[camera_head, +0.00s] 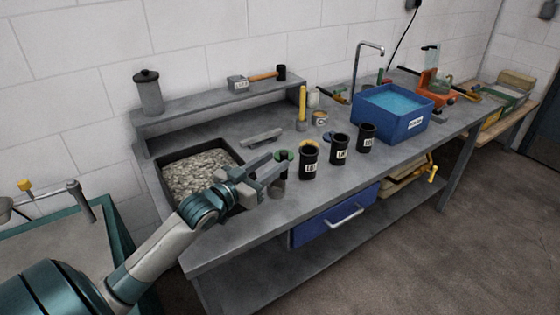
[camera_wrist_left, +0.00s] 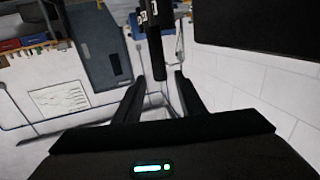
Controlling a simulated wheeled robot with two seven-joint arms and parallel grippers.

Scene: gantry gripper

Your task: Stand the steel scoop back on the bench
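My left gripper (camera_head: 279,165) reaches in over the front left of the bench, beside the gravel tray. Its two fingers stand apart, and the left wrist view (camera_wrist_left: 159,78) shows this gap too. A dark upright piece (camera_wrist_left: 156,60) shows between or just beyond the fingertips, with space on both sides. My right gripper is out of view.
The gravel tray (camera_head: 163,175) is left of the gripper. Labelled black cups (camera_head: 309,160) stand in a row to its right. A blue water tub (camera_head: 408,130) is farther right. A raised shelf (camera_head: 205,100) runs along the wall. The bench's front strip is mostly clear.

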